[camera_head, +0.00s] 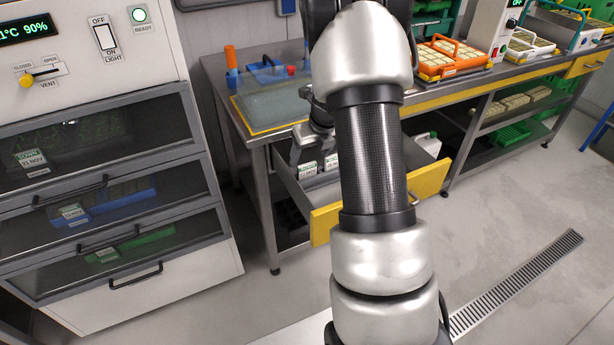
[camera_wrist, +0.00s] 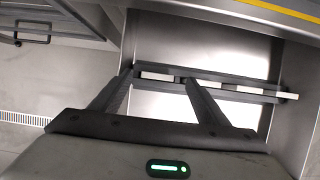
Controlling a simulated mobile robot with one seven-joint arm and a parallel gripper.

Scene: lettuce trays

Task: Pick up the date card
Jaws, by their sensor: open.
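White date cards with green headings (camera_head: 308,170) stand in the open metal drawer with a yellow front (camera_head: 325,222), below the workbench. In the wrist view, their thin white top edges show in a row within a dark rack; one card edge (camera_wrist: 155,76) lies between my fingertips. My gripper (camera_wrist: 157,79) is open, pointing down into the drawer. The fingers are on either side of that card edge; I cannot tell whether they touch it. In the head view my gripper (camera_head: 308,148) is over the cards, and my arm hides part of the drawer.
Trays in the glass-fronted cabinet at left carry cards too, such as one on the blue tray (camera_head: 72,211). The workbench (camera_head: 222,66) overhangs the drawer. An orange tray (camera_head: 447,67) stands on the bench. The floor at right, with a drain grate (camera_head: 515,283), is clear.

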